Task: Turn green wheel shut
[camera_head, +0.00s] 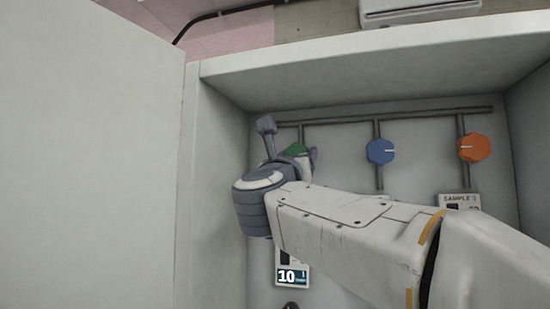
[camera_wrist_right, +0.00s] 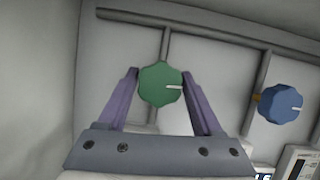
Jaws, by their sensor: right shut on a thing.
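The green wheel (camera_wrist_right: 160,84) is an octagonal knob with a white mark pointing right, on the back panel of the cabinet. In the head view the green wheel (camera_head: 297,149) is mostly hidden behind my right arm. My right gripper (camera_wrist_right: 161,90) is shut on the green wheel, with one purple finger on each side of it. In the head view only a bit of the right gripper (camera_head: 312,154) shows at the wheel. My left gripper is not in view.
A blue wheel (camera_head: 381,151) and an orange wheel (camera_head: 474,148) sit to the right on the same panel. The blue wheel also shows in the wrist view (camera_wrist_right: 280,103). Pipes (camera_head: 379,118) run along the panel. The cabinet's top (camera_head: 380,58) and left wall (camera_head: 212,170) enclose the space.

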